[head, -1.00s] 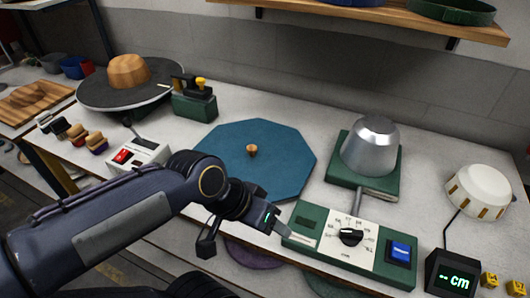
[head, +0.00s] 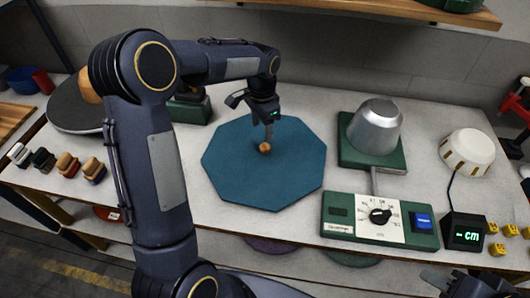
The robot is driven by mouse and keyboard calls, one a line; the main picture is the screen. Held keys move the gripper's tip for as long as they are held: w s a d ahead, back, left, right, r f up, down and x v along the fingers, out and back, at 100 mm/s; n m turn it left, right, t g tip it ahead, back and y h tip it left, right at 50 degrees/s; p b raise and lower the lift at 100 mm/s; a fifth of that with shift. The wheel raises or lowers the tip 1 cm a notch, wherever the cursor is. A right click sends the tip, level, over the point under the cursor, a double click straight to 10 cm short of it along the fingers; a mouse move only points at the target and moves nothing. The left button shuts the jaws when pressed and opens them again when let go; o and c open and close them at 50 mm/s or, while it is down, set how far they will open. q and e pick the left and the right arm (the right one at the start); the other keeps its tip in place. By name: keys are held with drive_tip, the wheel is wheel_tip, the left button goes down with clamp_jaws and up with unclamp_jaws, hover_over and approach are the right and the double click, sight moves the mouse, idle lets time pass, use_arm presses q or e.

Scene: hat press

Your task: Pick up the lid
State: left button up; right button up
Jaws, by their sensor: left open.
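The lid (head: 228,165) is a flat blue-teal octagonal board with a small round wooden knob (head: 265,148) at its middle. It lies flat on the light worktop in the head view. My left gripper (head: 267,138) is open and points down just above the knob. A fingertip overlaps the knob's upper side in the picture; I cannot tell whether it touches. My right gripper (head: 452,284) shows only partly at the bottom right edge, away from the lid, and its jaws are not clear.
Right of the lid stand a metal hat form on a green press base (head: 367,160), a green control box (head: 378,222) with a dial, a white drum (head: 467,152) and a small display (head: 464,233). Brushes (head: 67,165) line the left. My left arm hides part of the worktop.

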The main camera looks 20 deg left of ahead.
sight(265, 146)
use_arm(q)
drive_tip(key=f, duration=0.2)
drive_tip(key=f+p, duration=0.1)
drive_tip(key=f, duration=0.3)
drive_tip(key=shift+w+d+f+p, duration=0.15)
drive_tip(key=shift+d+f+p, duration=0.1)
drive_tip(key=shift+d+p, duration=0.15)
drive_tip(key=shift+f, duration=0.25)
clamp_jaws()
